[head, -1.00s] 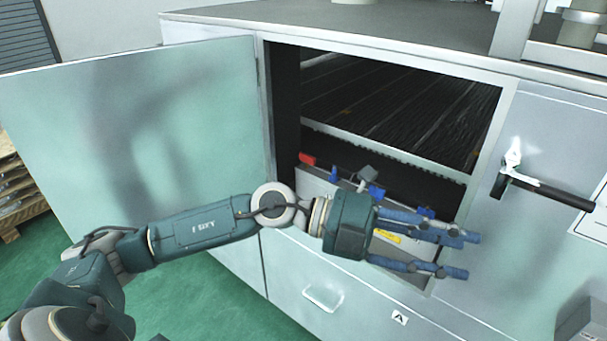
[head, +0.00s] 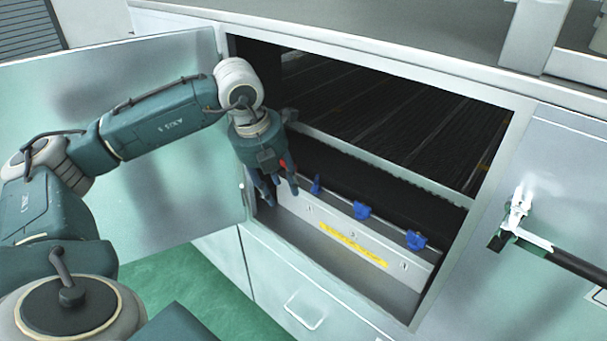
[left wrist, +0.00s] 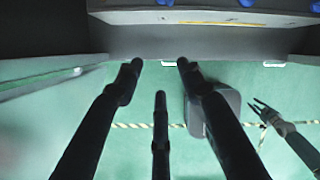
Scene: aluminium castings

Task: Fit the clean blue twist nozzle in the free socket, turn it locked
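A pale rail (head: 330,225) with a yellow label (head: 353,245) lies inside the open cabinet. Blue nozzles (head: 361,210) stand along its back edge, one (head: 316,185) towards the left and one (head: 415,240) towards the right. A red piece (head: 284,164) is partly hidden behind my left gripper (head: 281,194), which points down at the rail's left end. In the left wrist view its fingers (left wrist: 160,72) are spread with nothing between them; blue nozzles (left wrist: 245,3) show at the top edge. My right gripper (left wrist: 262,108) appears there with prongs apart. I cannot make out the free socket or which nozzle is clean.
The cabinet door (head: 150,150) stands open on the left, behind my left arm. A dark slatted bed (head: 390,115) fills the cabinet above the rail. A black handle (head: 575,265) sticks out at the right. Green floor (head: 195,280) shows below.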

